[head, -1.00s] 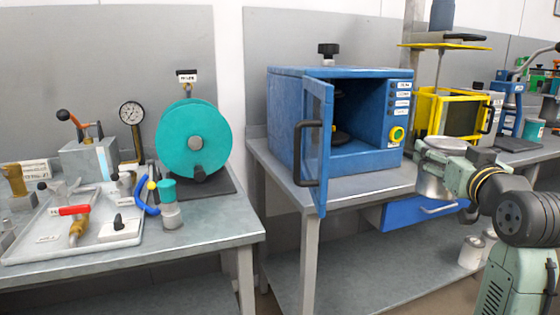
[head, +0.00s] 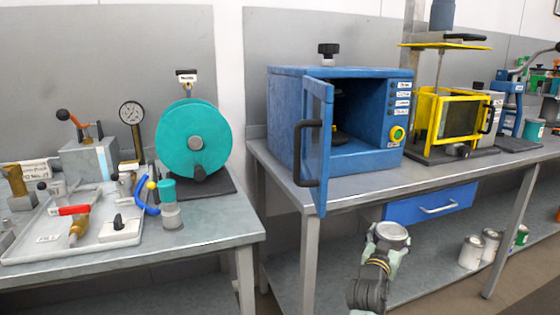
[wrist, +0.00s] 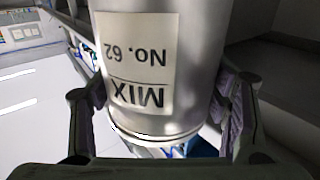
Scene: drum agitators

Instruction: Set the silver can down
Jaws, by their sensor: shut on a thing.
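The silver can (head: 392,236) is in my gripper (head: 384,246), held in front of the right bench and below its top in the head view. The wrist view shows the can (wrist: 195,60) close up between the two fingers of my gripper (wrist: 165,110). Its white label reads "MIX No. 62" and appears upside down there. The fingers are shut on the can's sides. The can looks roughly upright in the head view. Its base is hidden by my gripper in the head view.
A blue cabinet (head: 290,110) with its door swung open stands on the right bench (head: 385,188). A yellow-framed machine (head: 455,115) is beside it. Several cans (head: 472,252) stand on the lower shelf (head: 330,285). The left bench holds a tray (head: 60,250) and a teal drum (head: 193,165).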

